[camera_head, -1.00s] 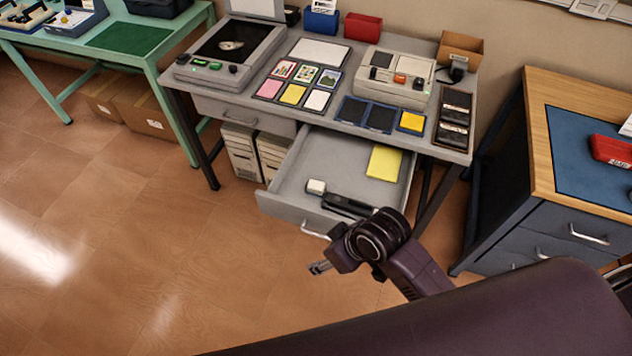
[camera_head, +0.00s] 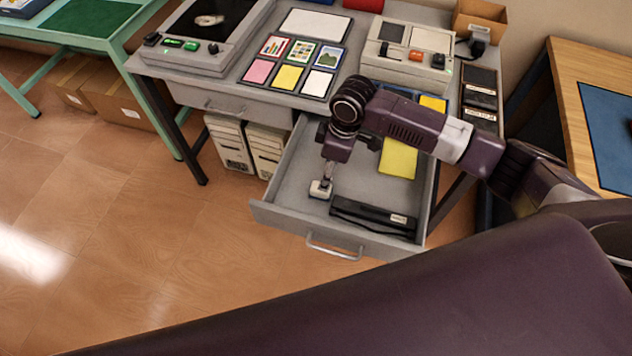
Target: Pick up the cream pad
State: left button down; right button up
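A small cream block (camera_head: 318,192), which may be the cream pad, lies in the open drawer near its front left. It has a dark part on top. My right gripper (camera_head: 327,178) points down at it, with the fingertips right at its top. I cannot tell whether the fingers are around it, and the finger gap is too small to judge. A flat yellow pad (camera_head: 398,159) lies further back in the drawer, partly behind my arm. A white card (camera_head: 317,83) is in the tray on the desk. My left gripper is not in view.
The open drawer (camera_head: 275,214) has raised walls and a front handle. The desk (camera_head: 226,92) above the drawer holds devices and cards.

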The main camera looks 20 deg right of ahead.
jog(key=f, duration=0.3)
jog(key=shift+s+a+p, duration=0.3)
jog(key=shift+a+p, duration=0.05)
jog(key=shift+a, duration=0.05)
jog(key=f, duration=0.2)
jog(key=shift+w+a+f, duration=0.2)
jog(key=shift+a+f, duration=0.15)
jog(key=shift+f, duration=0.55)
jog(key=c, duration=0.6)
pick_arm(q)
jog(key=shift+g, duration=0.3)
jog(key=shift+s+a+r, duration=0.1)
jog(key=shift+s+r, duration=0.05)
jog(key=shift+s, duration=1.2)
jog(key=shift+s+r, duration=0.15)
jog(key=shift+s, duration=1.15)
pick_arm(e)
jog(key=shift+w, duration=0.1)
jog(key=c, duration=0.5)
